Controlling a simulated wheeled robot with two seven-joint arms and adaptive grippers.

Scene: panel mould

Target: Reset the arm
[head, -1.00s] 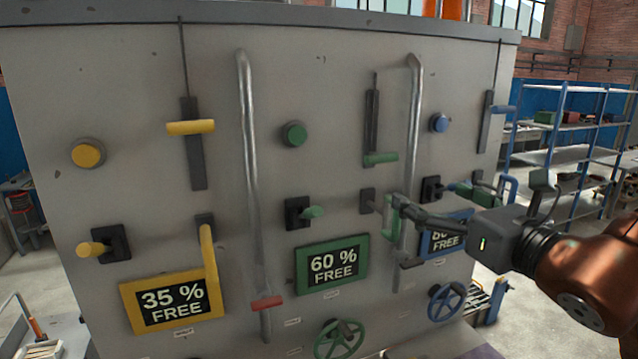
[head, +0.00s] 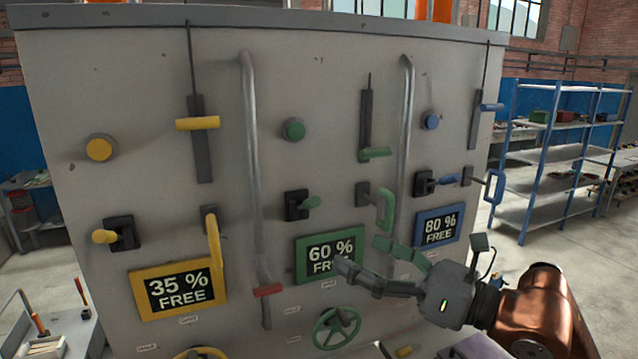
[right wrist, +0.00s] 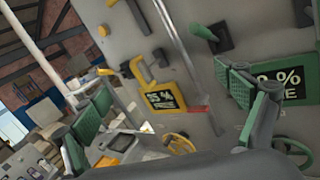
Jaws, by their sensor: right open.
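My right gripper (head: 358,255) is open and empty in the head view. It is in front of the panel (head: 330,95), at the lower right, and one finger covers part of the green "60 % FREE" sign (head: 305,262). The green handle (head: 386,210) hangs just above the gripper, apart from it in the picture. In the right wrist view, the two green-padded fingers (right wrist: 165,115) are spread wide with nothing between them. The yellow "35 % FREE" sign (right wrist: 165,100) and the red lever (right wrist: 198,109) show beyond them. My left gripper is in neither view.
The panel carries yellow, green and blue knobs, levers and sliders. Two metal pipes (head: 252,165) run down it. A green handwheel (head: 336,328) sits low, near my right gripper. A blue shelf rack (head: 548,180) stands at the right, with open floor in front of it.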

